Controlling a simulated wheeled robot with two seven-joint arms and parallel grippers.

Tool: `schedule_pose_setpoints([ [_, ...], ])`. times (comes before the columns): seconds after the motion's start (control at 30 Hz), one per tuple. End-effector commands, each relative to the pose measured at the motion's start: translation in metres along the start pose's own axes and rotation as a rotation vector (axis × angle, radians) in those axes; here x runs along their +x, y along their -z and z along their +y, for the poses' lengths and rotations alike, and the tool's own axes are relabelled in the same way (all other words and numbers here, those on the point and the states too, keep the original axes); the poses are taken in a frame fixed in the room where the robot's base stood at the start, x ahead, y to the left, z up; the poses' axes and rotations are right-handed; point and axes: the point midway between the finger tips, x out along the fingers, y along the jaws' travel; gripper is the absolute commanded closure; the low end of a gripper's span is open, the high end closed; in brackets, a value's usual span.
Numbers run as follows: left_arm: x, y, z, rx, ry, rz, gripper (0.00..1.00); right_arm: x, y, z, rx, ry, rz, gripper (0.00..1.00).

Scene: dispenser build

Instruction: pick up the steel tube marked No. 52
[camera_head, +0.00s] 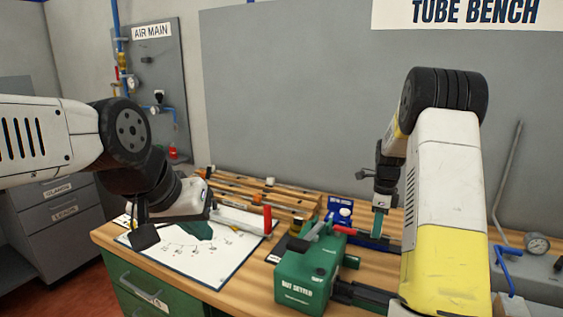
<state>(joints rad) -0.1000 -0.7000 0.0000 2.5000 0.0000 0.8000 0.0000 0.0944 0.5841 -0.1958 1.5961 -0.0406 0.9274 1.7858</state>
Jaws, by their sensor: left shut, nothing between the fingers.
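No mark "No. 52" can be read on anything in view. Several tubes or rods with light end caps lie on a wooden rack (300,207) at the back of the bench. A bent grey tube (508,165) stands against the wall at the far right; no number shows on it. My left gripper (200,230) is shut and empty, above the white drawing sheet at the bench's left. My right gripper (378,224) points down beside the blue stand, over a red-and-dark bar; its fingers are seen edge-on, so its opening and any contact are unclear.
A green machine (305,275) stands at the bench's front middle. A blue stand (341,212) is behind it. A clipboard with a drawing (215,262) covers the left of the bench. A gauge (537,244) and blue bent handle (507,258) are at the right.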

Motion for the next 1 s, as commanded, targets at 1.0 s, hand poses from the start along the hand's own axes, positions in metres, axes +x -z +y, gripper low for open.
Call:
schedule_pose_setpoints([
  [1.0, 0.000, 0.000, 0.000, 0.000, 0.000, 0.000, 1.00, -0.035, -0.001, -0.001, 0.000, 0.002, 0.000, 1.00],
])
